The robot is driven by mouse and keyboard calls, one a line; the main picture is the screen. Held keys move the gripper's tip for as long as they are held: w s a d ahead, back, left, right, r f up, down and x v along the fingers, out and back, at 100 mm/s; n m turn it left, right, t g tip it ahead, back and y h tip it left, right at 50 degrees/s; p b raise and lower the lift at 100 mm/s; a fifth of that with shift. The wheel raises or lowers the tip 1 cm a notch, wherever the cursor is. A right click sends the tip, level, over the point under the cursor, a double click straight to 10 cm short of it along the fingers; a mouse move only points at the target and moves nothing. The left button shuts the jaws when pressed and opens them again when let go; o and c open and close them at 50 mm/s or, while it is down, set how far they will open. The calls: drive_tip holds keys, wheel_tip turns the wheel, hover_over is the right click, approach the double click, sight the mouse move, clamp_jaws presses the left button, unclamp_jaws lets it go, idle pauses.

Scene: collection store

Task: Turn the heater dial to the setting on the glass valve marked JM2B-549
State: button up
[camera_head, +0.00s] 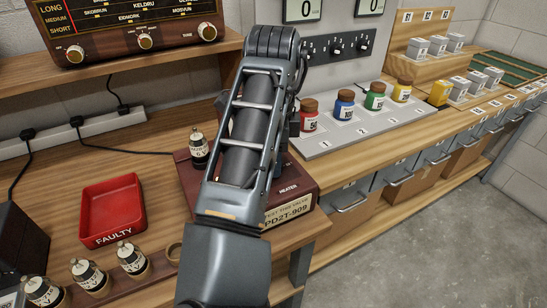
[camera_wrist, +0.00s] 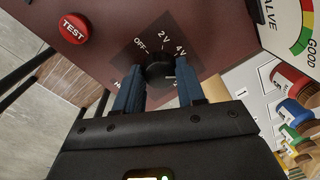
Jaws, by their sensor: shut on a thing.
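The heater dial (camera_wrist: 158,72) is a black knob on the dark red valve tester. My gripper (camera_wrist: 158,90) is shut on the dial, a blue finger on each side. Its pointer direction is hard to tell. The tester (camera_head: 300,178) is largely behind my arm in the head view; its label reads PD2T-909. One glass valve (camera_head: 199,150) stands on the tester's left part. Several more valves (camera_head: 133,259) stand in a rack at lower left. Their markings are too small to read.
A red TEST button (camera_wrist: 73,28) and a meter (camera_wrist: 300,25) with a GOOD zone flank the dial. A red FAULTY tray (camera_head: 112,208) lies left of the tester. Coloured jars (camera_head: 345,104) stand on a grey panel to the right. A radio (camera_head: 130,25) sits on the shelf.

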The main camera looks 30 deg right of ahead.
drive_tip(key=shift+m, duration=0.7)
drive_tip(key=o, duration=1.1)
drive_tip(key=shift+c, duration=0.2)
drive_tip(key=shift+r, duration=0.1)
wheel_tip(320, 180, up, 8)
drive_tip(key=shift+s+a+f+p, duration=0.15)
drive_tip(key=shift+f+p, duration=0.05)
drive_tip(key=shift+p, duration=0.15)
